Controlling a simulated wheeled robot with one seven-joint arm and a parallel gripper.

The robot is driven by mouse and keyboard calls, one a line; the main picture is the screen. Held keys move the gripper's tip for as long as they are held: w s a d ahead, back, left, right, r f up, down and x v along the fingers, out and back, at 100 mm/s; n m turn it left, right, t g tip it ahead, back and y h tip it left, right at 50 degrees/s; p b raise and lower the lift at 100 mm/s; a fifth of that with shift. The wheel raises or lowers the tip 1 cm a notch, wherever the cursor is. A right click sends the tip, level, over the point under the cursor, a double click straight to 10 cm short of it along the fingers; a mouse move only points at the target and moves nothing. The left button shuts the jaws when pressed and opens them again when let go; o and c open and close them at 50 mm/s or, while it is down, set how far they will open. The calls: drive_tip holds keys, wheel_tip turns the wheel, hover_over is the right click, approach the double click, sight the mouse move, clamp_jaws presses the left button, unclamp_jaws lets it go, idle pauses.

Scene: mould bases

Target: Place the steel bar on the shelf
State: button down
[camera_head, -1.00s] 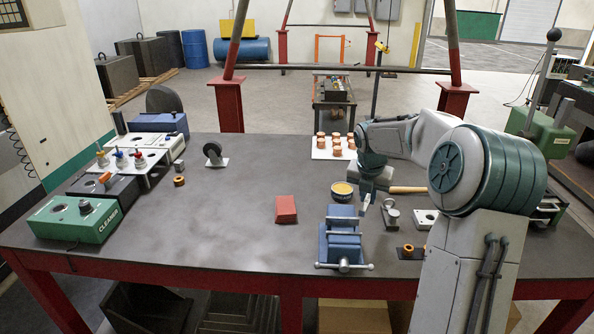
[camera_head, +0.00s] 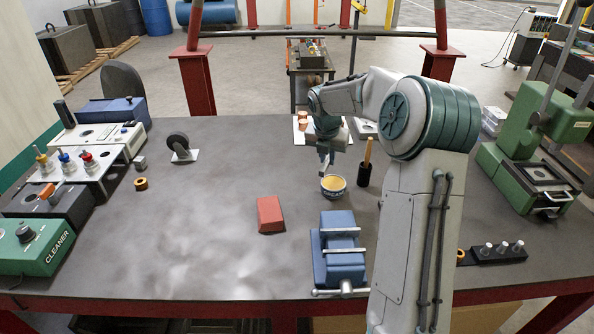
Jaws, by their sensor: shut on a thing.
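My gripper (camera_head: 326,168) points down over the middle of the table, just behind a small bowl with yellow contents (camera_head: 333,186). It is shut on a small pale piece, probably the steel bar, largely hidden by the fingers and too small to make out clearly. I cannot tell whether the piece touches the bowl. No shelf is clearly identifiable. A low cart with loaded levels (camera_head: 311,62) stands on the floor behind the table.
A blue vise (camera_head: 340,250) and a red block (camera_head: 270,215) are in front of my gripper. A wooden handle (camera_head: 368,151) stands upright beside the bowl. A green press (camera_head: 525,160) is at right. A green cleaner box (camera_head: 38,246) is at left.

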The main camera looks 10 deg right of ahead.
drive_tip(key=p, duration=0.1)
hover_over(303, 180)
drive_tip(key=f, duration=0.4)
drive_tip(key=shift+s+a+f, duration=0.2)
drive_tip(key=shift+s+f, duration=0.05)
drive_tip(key=shift+s, duration=0.1)
drive_tip(key=shift+a+f, duration=0.1)
drive_tip(key=shift+f, duration=0.1)
drive_tip(key=shift+f+p, duration=0.3)
drive_tip(key=shift+f, duration=1.55)
drive_tip(key=shift+f, duration=0.2)
drive_tip(key=c, duration=1.4)
unclamp_jaws()
